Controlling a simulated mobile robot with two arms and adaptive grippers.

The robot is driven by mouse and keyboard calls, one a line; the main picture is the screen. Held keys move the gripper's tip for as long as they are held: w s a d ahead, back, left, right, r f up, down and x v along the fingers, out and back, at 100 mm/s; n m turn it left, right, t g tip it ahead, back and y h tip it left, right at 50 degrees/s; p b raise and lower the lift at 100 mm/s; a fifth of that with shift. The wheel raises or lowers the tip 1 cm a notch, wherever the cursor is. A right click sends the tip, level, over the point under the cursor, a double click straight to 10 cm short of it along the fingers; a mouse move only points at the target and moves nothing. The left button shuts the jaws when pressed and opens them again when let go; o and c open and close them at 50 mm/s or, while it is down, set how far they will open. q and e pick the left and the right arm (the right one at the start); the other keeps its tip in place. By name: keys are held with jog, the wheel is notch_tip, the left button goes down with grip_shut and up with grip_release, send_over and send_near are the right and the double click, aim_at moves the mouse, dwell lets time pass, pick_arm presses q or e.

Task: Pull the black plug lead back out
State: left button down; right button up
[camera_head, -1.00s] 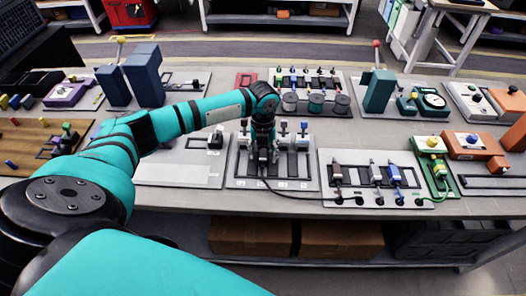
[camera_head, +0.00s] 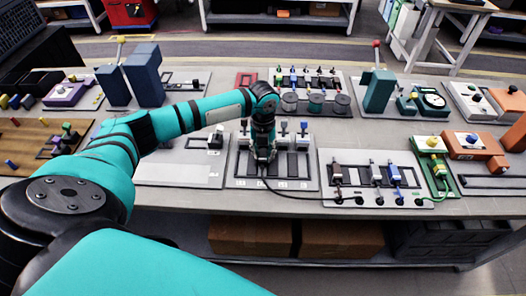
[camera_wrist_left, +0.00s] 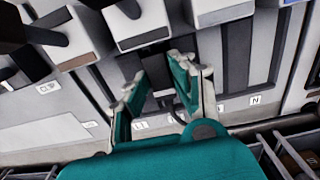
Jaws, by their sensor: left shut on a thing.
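My left gripper (camera_head: 262,156) is over the grey socket panel (camera_head: 240,183) in the middle of the table, its fingers pointing down. It is shut on the black plug lead; the fingers mostly hide the plug. The black lead (camera_head: 290,194) runs from under the gripper along the panel's front to the right-hand plug board (camera_head: 400,203). In the left wrist view, the gripper (camera_wrist_left: 155,95) has its fingertips close around a dark part above a slot, by the printed labels. I cannot tell how deep the plug sits. My right gripper is not in view.
Brown, grey and blue plugs (camera_head: 375,174) are on the right board. A grey plate (camera_head: 165,175) lies left, mostly bare. Several cylinders (camera_head: 316,104) stand behind.

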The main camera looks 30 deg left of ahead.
aim_at(263, 161)
pick_arm(q)
jog(key=shift+s+d, duration=0.1)
jog(key=shift+s, duration=0.1)
jog(key=shift+s+d+p, duration=0.55)
jog(key=shift+s+p, duration=0.35)
jog(key=shift+p, duration=0.25)
jog(key=c, duration=1)
grip_release()
jog(key=shift+c, duration=0.2)
jog(key=shift+r, duration=0.1)
notch_tip(263, 161, up, 12)
